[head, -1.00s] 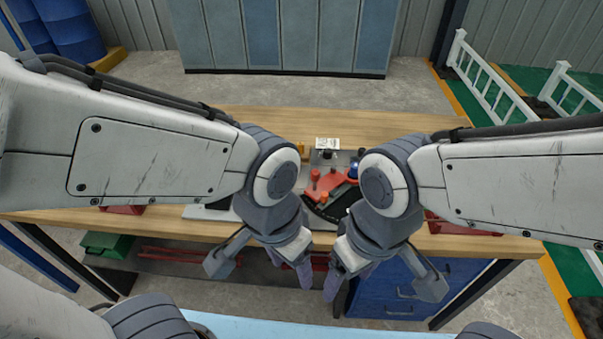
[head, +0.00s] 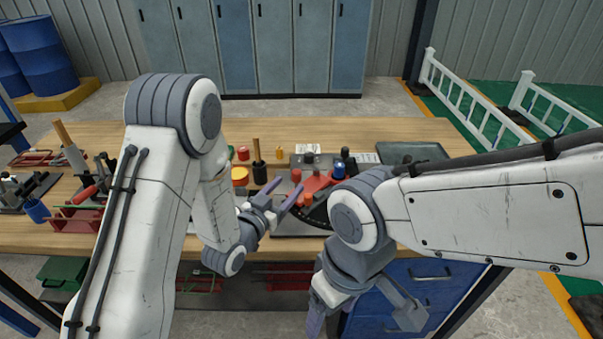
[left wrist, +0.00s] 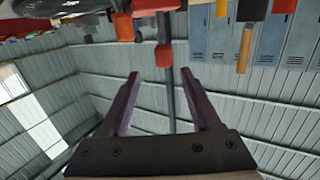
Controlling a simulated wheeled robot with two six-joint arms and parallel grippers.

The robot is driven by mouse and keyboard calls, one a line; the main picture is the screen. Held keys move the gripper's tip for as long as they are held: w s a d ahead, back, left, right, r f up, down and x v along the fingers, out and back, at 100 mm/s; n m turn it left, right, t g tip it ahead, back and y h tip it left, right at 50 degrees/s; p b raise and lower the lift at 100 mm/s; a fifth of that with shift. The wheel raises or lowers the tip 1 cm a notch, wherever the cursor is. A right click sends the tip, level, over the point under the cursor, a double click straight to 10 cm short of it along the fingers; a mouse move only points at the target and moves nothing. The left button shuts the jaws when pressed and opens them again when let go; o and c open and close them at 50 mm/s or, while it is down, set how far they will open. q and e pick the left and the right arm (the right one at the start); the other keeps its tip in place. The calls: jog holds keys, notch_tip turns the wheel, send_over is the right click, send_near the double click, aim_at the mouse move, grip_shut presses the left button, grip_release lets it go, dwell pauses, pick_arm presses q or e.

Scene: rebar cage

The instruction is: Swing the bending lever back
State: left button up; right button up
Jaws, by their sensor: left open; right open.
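The bender stands on the workbench on a grey base plate (head: 290,229), with a dark curved plate (head: 317,213) and a red lever arm (head: 317,182) carrying red-orange knobs. My left gripper (head: 285,193) is open just left of the lever and pointing at it. In the left wrist view, a red-tipped knob (left wrist: 164,56) appears between the spread purple fingers (left wrist: 162,78); no contact is clear. My right gripper (head: 317,322) hangs open and empty at the bench's front edge, partly hidden by its own wrist. My right arm covers the bender's right side.
A black cylinder with a wooden handle (head: 259,171) and a yellow-topped item (head: 240,176) stand left of the bender. Tools and a blue cup (head: 37,211) crowd the bench's left end. A dark tray (head: 413,152) lies at the back right.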

pick_arm(q)
jog(key=shift+a+f+t, duration=0.15)
jog(key=shift+a+t, duration=0.15)
jog(key=shift+w, duration=0.15)
jog(key=p+x, duration=0.1)
jog(key=x, duration=0.5)
jog(key=p+x, duration=0.1)
jog(key=x, duration=0.2)
jog(key=shift+d+r+p, duration=0.1)
jog(key=shift+r+p, duration=0.25)
jog(key=shift+w+d+f, duration=0.1)
jog(key=shift+w+d, duration=0.15)
jog(key=shift+w, duration=0.2)
grip_shut()
